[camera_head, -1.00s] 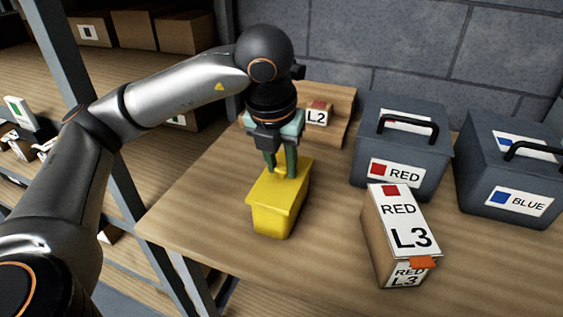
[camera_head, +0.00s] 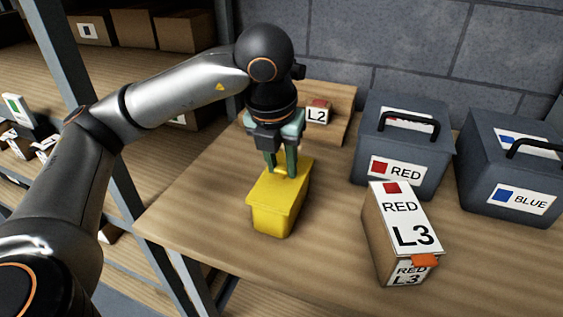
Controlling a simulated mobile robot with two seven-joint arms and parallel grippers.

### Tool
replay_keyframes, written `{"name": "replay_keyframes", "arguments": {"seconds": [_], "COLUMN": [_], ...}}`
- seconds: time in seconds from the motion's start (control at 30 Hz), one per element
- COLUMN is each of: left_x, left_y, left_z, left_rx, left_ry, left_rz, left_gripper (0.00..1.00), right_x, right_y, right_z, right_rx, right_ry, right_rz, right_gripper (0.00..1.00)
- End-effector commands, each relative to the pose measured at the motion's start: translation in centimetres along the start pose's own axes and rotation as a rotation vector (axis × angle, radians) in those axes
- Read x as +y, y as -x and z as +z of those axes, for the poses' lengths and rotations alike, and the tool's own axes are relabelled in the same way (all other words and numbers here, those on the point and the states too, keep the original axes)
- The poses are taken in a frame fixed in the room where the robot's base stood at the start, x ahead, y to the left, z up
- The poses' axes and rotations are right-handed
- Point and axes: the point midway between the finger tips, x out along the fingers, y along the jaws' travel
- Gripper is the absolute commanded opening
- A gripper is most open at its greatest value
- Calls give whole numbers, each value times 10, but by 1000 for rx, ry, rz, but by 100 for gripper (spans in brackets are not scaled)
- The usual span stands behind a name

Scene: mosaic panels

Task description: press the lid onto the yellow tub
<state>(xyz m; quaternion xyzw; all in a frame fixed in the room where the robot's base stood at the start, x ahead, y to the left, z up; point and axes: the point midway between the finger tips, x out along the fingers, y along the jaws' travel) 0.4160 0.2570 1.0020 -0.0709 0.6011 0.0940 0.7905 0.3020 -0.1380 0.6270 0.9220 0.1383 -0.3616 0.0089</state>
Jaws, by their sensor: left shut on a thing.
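The yellow tub (camera_head: 274,218) stands upright on the wooden table, left of the middle. A yellow lid (camera_head: 264,188) lies over its top; whether it is fully seated all round I cannot tell. My left gripper (camera_head: 280,172) points straight down over the lid. Its green fingers are shut on the lid's small raised part, which they mostly hide. My right gripper is not in view.
A cardboard box marked RED L3 (camera_head: 388,238) stands right of the tub. Grey cases marked RED (camera_head: 420,158) and BLUE (camera_head: 512,165) stand behind it. A small L2 box (camera_head: 318,112) sits at the back. The table (camera_head: 195,205) is bare left of the tub.

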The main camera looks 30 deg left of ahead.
Motion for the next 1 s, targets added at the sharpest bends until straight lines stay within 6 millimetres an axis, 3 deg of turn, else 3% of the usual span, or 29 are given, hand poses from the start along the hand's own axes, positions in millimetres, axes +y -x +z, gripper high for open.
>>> {"name": "replay_keyframes", "arguments": {"seconds": [0.43,0.47,0.5,0.73,0.93,1.0], "left_x": [0,0,0,0,0,0], "left_y": [-1,-1,-1,-1,-1,-1], "left_z": [0,0,0,0,0,0], "left_rx": [0,0,0,0,0,1], "left_ry": [0,0,0,0,0,0], "left_rz": [0,0,0,0,0,0], "left_gripper": [0,33,38,64,66,74], "right_x": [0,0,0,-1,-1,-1], "right_y": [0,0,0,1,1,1], "right_z": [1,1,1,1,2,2], "right_rx": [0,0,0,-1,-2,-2], "right_ry": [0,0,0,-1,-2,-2], "right_rz": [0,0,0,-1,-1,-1], "right_gripper": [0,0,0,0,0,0]}}
